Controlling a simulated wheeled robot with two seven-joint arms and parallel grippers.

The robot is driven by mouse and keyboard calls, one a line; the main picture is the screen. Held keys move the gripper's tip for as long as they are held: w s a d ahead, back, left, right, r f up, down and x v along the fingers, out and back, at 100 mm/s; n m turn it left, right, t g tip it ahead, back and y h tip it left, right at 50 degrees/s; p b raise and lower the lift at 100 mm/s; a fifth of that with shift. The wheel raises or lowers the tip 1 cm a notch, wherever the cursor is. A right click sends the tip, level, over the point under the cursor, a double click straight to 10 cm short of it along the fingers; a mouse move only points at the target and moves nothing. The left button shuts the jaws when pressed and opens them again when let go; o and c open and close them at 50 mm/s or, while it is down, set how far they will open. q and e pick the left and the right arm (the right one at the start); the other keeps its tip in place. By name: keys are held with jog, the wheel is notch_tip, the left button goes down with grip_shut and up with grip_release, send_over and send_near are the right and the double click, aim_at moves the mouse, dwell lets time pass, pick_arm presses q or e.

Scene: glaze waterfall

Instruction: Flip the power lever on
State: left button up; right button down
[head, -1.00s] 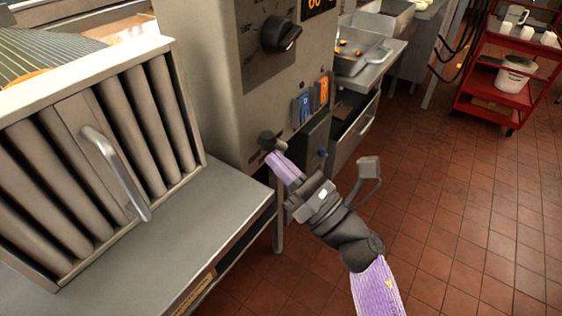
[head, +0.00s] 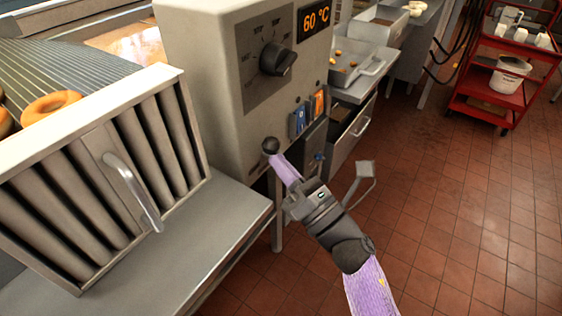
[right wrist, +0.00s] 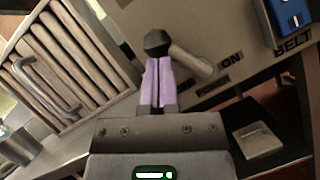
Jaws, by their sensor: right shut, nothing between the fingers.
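The power lever (head: 270,145) has a dark knob and sits low on the front of the beige control box. In the right wrist view its grey shaft (right wrist: 194,63) slants from the panel to the dark knob (right wrist: 157,43), near the ON and POWER lettering. My right gripper (head: 282,165), with purple fingers, is shut and empty. Its fingertips (right wrist: 157,66) are right at the knob, which overlaps them in view; whether they touch is hard to tell. My left gripper is not in view.
Above the lever are a dial (head: 277,58), a 60 °C display (head: 314,20), and blue (head: 298,119) and orange (head: 317,103) switches. A slatted metal panel with a handle (head: 133,192) stands left on a steel shelf (head: 205,232). A red cart (head: 480,85) is far right; floor between is clear.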

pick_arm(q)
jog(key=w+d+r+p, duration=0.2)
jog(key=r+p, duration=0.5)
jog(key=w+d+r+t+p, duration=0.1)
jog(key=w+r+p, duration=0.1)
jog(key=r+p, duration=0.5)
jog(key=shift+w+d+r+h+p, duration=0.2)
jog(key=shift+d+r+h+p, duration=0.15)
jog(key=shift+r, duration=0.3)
pick_arm(e)
jog(key=w+d+m+h, duration=0.1)
jog(key=m+h, duration=0.1)
jog(key=m, duration=0.3)
jog(key=w+d+r+m+g+h, duration=0.1)
jog(key=m+h, duration=0.1)
jog(key=m, duration=0.3)
jog(key=w+d+r+m+h, duration=0.1)
jog(key=w+m+h, duration=0.1)
jog(key=m, duration=0.3)
jog(key=shift+m+h, duration=0.3)
jog(key=shift+m, duration=0.1)
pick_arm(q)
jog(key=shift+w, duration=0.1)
pick_arm(e)
jog(key=shift+w, duration=0.1)
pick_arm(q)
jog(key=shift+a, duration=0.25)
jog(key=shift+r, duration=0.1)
